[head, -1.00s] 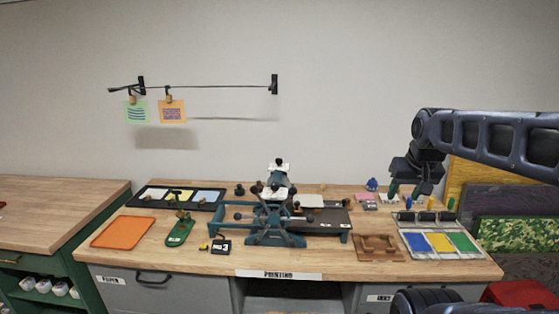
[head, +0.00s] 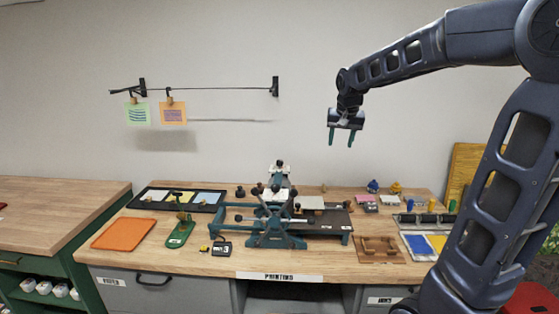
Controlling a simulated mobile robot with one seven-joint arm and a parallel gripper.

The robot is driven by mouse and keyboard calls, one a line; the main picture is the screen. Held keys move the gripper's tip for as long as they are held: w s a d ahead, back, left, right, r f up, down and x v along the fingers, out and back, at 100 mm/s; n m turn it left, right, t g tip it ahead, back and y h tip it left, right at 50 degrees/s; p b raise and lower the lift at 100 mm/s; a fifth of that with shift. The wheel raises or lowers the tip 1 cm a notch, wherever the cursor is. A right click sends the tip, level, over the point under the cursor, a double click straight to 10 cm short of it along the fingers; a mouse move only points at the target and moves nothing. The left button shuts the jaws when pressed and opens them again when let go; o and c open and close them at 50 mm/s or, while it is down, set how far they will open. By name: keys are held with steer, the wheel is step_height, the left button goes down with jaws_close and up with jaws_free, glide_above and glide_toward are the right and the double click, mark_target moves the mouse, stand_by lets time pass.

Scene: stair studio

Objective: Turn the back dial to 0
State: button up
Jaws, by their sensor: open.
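My gripper (head: 341,141) hangs open and empty in the air above the back right of the workbench, its two green-tipped fingers pointing down, in front of the wall. A teal and black press (head: 276,232) stands in the middle of the bench, with several dark knobs and spoked arms on it. I cannot tell which knob is the back dial, and no dial reading is legible. My gripper is well apart from the press.
An orange tray (head: 124,233), a green tool (head: 181,234) and a black frame with pale panels (head: 152,196) are on the left. A wooden piece (head: 379,249) and a colour tray (head: 419,245) are on the right, the tray partly hidden by my arm. Cards hang on the wall line above.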

steer(key=w+a+f, duration=0.1)
steer(key=w+a, duration=0.5)
steer(key=a, duration=0.3)
glide_toward(280, 161)
steer(key=shift+t+h, duration=0.3)
steer(key=shift+h, duration=0.1)
steer(key=x, duration=0.8)
steer(key=shift+s+a+f, duration=0.1)
steer(key=shift+a+f, duration=0.3)
steer(key=shift+f, duration=0.05)
steer(key=c, duration=1)
